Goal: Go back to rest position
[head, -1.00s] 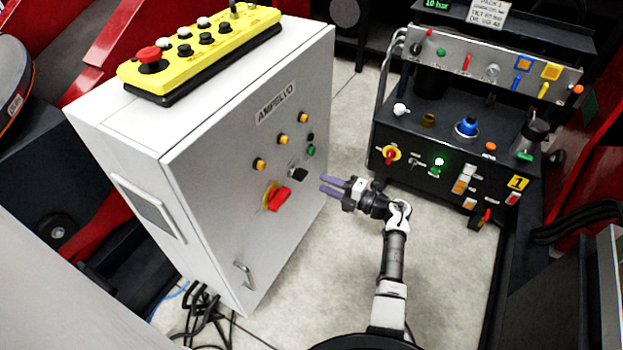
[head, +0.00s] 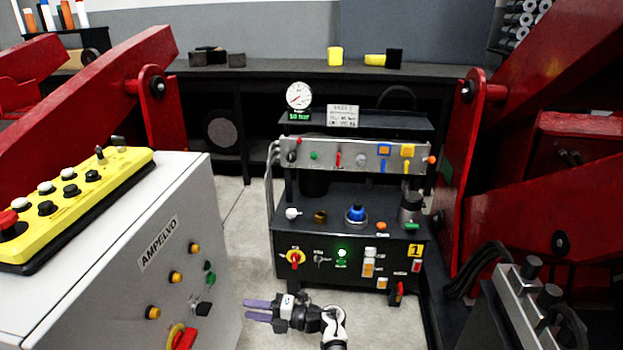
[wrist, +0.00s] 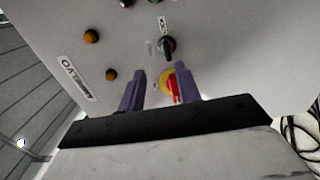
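My gripper (head: 248,310) is at the bottom of the head view, with its two purple fingers pointing left toward the front of the white AMPELVO cabinet (head: 160,285). In the wrist view my gripper (wrist: 160,82) has its fingers spread apart with nothing held between them. The red-and-yellow rotary switch (wrist: 172,86) on the cabinet shows between the fingers, beyond the tips. The same switch (head: 183,338) is partly cut off at the lower edge of the head view. Most of my arm is below the head view.
A black control bench (head: 350,235) with a gauge, knobs and a green light stands behind my gripper. Red machine arms (head: 560,200) flank it. A yellow button box (head: 75,205) sits on the cabinet. Pale floor (head: 245,225) is open between cabinet and bench.

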